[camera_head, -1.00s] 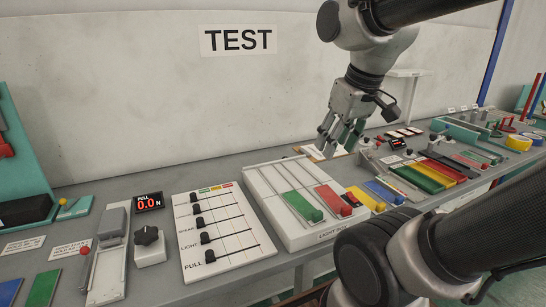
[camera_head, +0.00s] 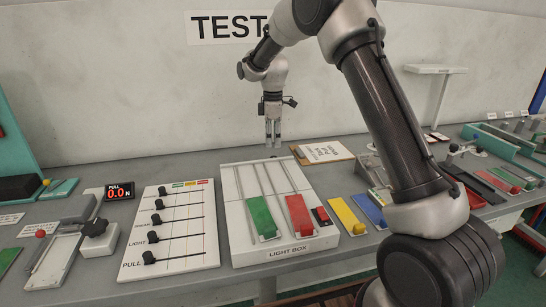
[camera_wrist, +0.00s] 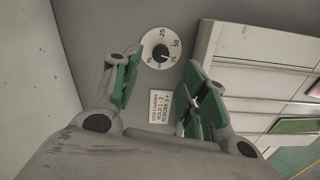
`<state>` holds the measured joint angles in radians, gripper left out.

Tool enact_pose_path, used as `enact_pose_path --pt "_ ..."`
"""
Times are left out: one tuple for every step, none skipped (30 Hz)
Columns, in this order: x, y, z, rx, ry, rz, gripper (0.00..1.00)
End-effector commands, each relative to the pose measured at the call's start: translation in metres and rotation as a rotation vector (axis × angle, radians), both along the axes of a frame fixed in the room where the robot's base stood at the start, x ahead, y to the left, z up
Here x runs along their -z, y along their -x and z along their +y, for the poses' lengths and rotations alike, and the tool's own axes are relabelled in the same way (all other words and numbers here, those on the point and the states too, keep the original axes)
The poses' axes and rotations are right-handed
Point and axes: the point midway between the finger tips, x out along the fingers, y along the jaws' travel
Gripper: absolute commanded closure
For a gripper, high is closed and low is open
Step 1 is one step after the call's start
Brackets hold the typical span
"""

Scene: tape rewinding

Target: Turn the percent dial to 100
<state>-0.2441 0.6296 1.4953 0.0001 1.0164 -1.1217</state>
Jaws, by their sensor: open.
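The percent dial (camera_wrist: 161,48) is a round white disc with numbers around it, among them 25, 50 and 75, and a small dark knob at its centre. It shows near the top middle in the wrist view, on a grey surface. Which number the knob points to is too small to tell. My gripper (camera_wrist: 166,72) is open, with one green-padded finger on each side of the view and the dial between and beyond them, apart from both. In the head view my gripper (camera_head: 273,139) points down behind the light box; I cannot make out the dial there.
A white label (camera_wrist: 161,107) lies beside the dial. The light box (camera_head: 238,228) with green and red sliders stands in front of my gripper. A clipboard (camera_head: 323,152) lies to its right, and a slider panel (camera_head: 172,265) to the left. The wall is close behind.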

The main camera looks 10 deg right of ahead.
Motion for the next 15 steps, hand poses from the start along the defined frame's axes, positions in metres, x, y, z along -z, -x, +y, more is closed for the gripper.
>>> enact_pose_path --pt "0.007 0.0 0.0 -0.003 0.0 0.003 0.56" --pt "0.011 0.0 0.0 -0.003 0.001 0.002 0.56" --pt "0.017 0.0 0.0 -0.003 0.0 0.003 0.56" --pt "0.022 0.0 0.0 -0.002 0.001 0.003 0.56" --pt "0.028 0.0 0.0 -0.002 0.0 0.003 0.56" --pt "0.035 0.0 0.0 -0.002 0.001 0.004 0.56" --pt "0.04 0.001 0.0 -0.002 0.001 0.003 0.56" --pt "0.045 0.0 0.0 -0.001 0.0 0.003 0.56" --pt "0.052 0.001 0.0 -0.001 0.001 0.003 0.56" --pt "0.056 0.0 0.0 -0.001 0.0 0.003 0.56" --pt "0.059 0.0 0.0 -0.001 0.001 0.002 0.56" --pt "0.064 0.0 0.0 -0.001 0.001 0.002 0.56" --pt "0.066 0.0 0.0 -0.001 0.001 0.002 0.56" --pt "0.069 0.0 0.0 -0.001 0.001 0.001 0.56" --pt "0.071 0.0 0.0 0.0 0.0 0.001 0.56"
